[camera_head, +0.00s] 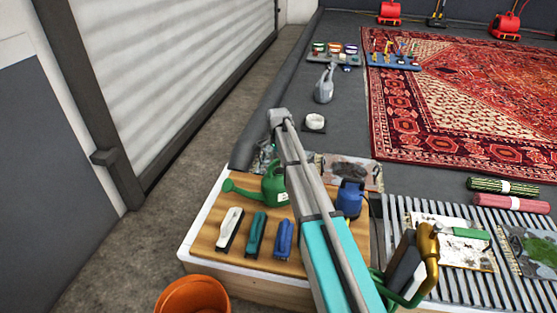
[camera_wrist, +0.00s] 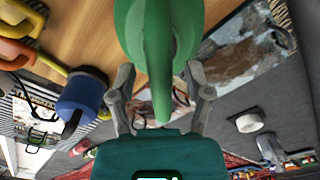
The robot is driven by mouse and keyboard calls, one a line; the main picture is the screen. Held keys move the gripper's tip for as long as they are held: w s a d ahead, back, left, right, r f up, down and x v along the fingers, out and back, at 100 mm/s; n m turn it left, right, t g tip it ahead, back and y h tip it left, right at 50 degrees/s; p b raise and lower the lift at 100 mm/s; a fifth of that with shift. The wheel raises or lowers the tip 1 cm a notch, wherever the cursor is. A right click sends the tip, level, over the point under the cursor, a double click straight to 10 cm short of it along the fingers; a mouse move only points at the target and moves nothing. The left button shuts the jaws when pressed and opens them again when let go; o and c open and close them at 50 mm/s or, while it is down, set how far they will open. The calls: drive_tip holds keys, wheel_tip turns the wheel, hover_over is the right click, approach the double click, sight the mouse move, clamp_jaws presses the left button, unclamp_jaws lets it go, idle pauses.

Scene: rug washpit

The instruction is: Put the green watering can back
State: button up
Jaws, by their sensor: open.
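The green watering can (camera_head: 273,188) stands on the wooden board (camera_head: 205,245) at its back left, its spout pointing left. My arm passes just right of it in the head view, and my gripper cannot be made out there. In the wrist view the can (camera_wrist: 157,40) fills the top middle. My gripper (camera_wrist: 161,100) is open, with one finger on each side of a narrow green part of the can, likely its handle. Visible gaps lie beside the fingertips. The can's base is hidden in the wrist view.
A blue jug (camera_head: 349,200) stands right of my arm. A white brush (camera_head: 230,229), teal brush (camera_head: 256,233) and blue brush (camera_head: 284,239) lie in front of the can. A grey watering can (camera_head: 324,84) and white roll (camera_head: 316,123) are on the floor behind. An orange bucket (camera_head: 193,297) is at the front.

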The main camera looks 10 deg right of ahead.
wheel_tip(320, 180, up, 12)
drive_tip(key=p, duration=1.2)
drive_tip(key=shift+a, duration=0.1)
drive_tip(key=shift+s, duration=0.1)
idle(0.5)
drive_tip(key=s+d+n, duration=0.1)
drive_tip(key=s+n, duration=1.2)
drive_tip(key=s, duration=1.9)
drive_tip(key=shift+s+n, duration=0.3)
drive_tip(key=shift+s, duration=0.05)
drive_tip(key=shift+d, duration=0.1)
